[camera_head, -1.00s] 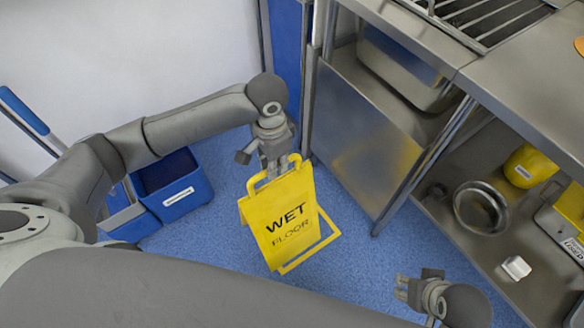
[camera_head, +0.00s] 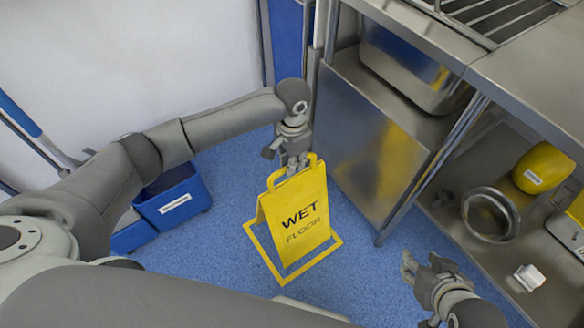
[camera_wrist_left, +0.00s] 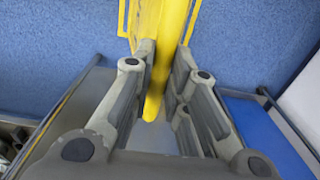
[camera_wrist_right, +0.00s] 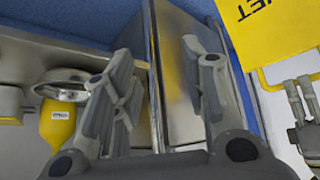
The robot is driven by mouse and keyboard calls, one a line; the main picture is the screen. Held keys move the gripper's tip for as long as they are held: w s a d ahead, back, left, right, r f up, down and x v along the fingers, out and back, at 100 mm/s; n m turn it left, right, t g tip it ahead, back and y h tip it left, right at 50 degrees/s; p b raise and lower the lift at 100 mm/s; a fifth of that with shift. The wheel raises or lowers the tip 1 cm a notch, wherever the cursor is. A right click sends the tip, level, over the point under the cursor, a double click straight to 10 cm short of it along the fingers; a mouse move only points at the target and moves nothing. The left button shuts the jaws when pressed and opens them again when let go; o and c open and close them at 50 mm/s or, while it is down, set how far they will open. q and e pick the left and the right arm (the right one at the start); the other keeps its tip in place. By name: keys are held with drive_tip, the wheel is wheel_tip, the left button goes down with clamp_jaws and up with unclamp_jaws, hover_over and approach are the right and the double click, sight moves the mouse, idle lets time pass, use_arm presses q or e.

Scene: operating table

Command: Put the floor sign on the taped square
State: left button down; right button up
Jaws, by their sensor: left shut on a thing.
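The yellow floor sign (camera_head: 300,214), lettered WET FLOOR, is near the middle of the head view with its two panels spread. My left gripper (camera_head: 292,166) is shut on its top handle, and the left wrist view shows the yellow handle (camera_wrist_left: 158,88) between the fingers. I cannot tell whether the sign's feet touch the floor. My right gripper (camera_head: 410,268) is right of the sign, apart from it; in the right wrist view its fingers (camera_wrist_right: 155,75) are spread with nothing between them. Part of the sign (camera_wrist_right: 275,30) shows there too.
A steel cabinet (camera_head: 365,140) and a shelf with a metal bowl (camera_head: 490,215) and a yellow container (camera_head: 541,168) stand at right. A blue bucket (camera_head: 173,197) is at left by the white wall. Blue floor (camera_head: 350,275) is clear around the sign.

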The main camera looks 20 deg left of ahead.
use_arm(q)
wheel_tip(320, 180, down, 2)
drive_tip(key=shift+f+b, duration=0.25)
drive_tip(key=shift+b, duration=0.3)
drive_tip(key=shift+f, duration=0.15)
use_arm(e)
drive_tip(key=w+a+r+t+y, duration=0.1)
drive_tip(key=w+a+r+t, duration=0.1)
drive_tip(key=w+r+t, duration=0.2)
drive_tip(key=shift+w+r, duration=0.2)
drive_tip(key=shift+w, duration=0.8)
use_arm(q)
drive_tip(key=c, duration=1.4)
unclamp_jaws()
drive_tip(key=shift+f, duration=0.15)
use_arm(e)
drive_tip(key=shift+s+f, duration=0.2)
drive_tip(key=shift+f, duration=0.05)
